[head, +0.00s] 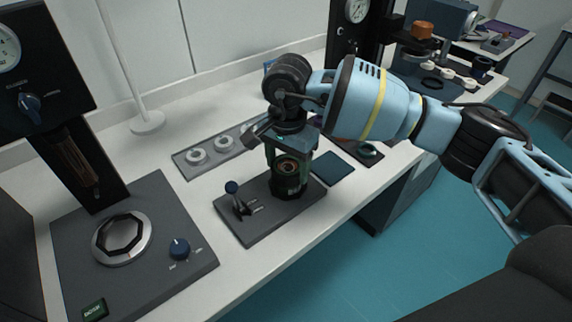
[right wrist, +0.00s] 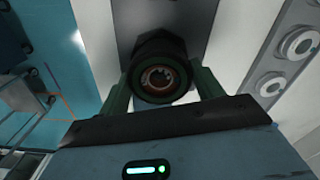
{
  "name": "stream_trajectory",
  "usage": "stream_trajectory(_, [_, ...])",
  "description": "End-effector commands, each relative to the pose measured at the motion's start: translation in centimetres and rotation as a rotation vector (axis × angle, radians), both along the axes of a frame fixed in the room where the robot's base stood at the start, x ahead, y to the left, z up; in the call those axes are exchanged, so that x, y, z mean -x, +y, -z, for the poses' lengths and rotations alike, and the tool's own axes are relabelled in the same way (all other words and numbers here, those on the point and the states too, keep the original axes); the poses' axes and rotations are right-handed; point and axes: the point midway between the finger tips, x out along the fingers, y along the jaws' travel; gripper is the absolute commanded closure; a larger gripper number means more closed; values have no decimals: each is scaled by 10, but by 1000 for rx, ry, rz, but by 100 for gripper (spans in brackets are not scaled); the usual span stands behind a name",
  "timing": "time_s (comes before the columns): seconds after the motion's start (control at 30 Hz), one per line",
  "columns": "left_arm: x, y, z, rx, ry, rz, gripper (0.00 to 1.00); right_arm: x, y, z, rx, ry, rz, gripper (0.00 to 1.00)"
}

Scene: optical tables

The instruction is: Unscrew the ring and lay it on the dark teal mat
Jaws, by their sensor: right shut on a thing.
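The ring (head: 289,166) is a dark round collar at the top of a black cylindrical holder (head: 288,188), which stands upright on a dark grey base plate. My right gripper (head: 288,168) comes down from above with one finger on each side of the ring, shut on it. In the right wrist view the ring (right wrist: 160,79) sits between the two green fingers, around a brownish bore; I cannot tell whether it is still threaded. The dark teal mat (head: 333,168) lies flat and empty just right of the base plate. My left gripper is out of view.
A grey strip with white rings (head: 197,156) lies behind. An instrument with a dial and octagonal ring (head: 122,238) fills the left. The table's front edge is close to the mat.

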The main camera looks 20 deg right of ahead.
Motion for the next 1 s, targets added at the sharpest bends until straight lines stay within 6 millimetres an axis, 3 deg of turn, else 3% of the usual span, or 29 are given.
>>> stream_trajectory(0.7, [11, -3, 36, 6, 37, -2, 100, 0, -1, 2, 1, 5, -855, 62])
stream_trajectory(1.0, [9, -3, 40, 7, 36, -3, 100, 0, -1, 0, 1, 3, -1032, 62])
